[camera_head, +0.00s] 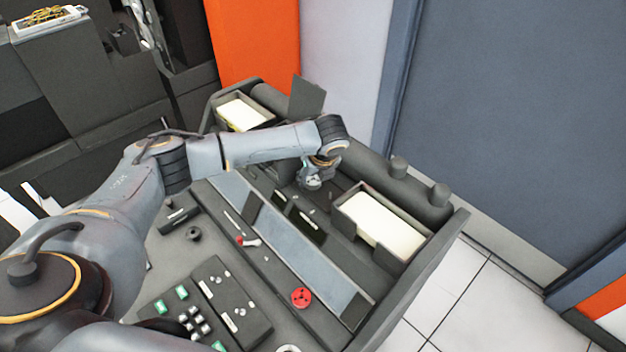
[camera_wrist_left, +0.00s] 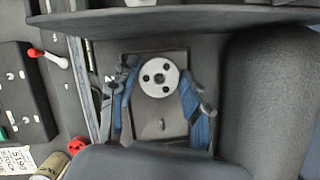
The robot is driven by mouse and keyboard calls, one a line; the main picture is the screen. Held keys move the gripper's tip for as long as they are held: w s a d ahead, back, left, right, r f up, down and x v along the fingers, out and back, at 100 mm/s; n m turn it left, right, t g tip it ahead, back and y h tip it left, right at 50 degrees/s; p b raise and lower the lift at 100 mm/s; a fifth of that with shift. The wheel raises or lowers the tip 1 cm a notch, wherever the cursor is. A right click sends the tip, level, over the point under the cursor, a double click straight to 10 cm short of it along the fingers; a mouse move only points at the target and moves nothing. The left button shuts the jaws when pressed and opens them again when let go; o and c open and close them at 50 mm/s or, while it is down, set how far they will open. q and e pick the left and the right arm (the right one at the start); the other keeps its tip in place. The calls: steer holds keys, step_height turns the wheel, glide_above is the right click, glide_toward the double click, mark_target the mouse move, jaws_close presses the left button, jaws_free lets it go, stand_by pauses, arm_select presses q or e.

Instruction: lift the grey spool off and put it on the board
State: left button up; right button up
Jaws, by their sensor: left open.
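The grey spool (camera_wrist_left: 159,77), a pale round disc with dark holes, sits on a dark rectangular plate (camera_wrist_left: 155,126) in the left wrist view. My left gripper (camera_wrist_left: 158,92) is open, with its blue-grey fingers on either side of the spool. I see no clear grip on it. I cannot tell which surface is the board. My right gripper is not in view.
A red round spool (camera_head: 301,298) lies on the machine's front part. A tray of pale cards (camera_head: 345,228) stands right of my gripper, another (camera_head: 223,122) behind my arm. A key panel (camera_head: 246,290) and a red-tipped lever (camera_head: 240,240) are nearer.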

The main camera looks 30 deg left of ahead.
arm_select(q)
steer(key=c, duration=0.7)
steer(key=shift+o, duration=0.2)
steer(key=shift+r, duration=0.1)
steer(key=shift+r+b, duration=0.35)
steer(key=shift+r, duration=0.2)
steer(key=s+r+p, duration=0.2)
steer(key=s+r, duration=1.2)
steer(key=r, duration=0.1)
steer(key=shift+d+r+p, duration=0.2)
steer(key=shift+r+p, duration=0.15)
steer(key=shift+r, duration=0.05)
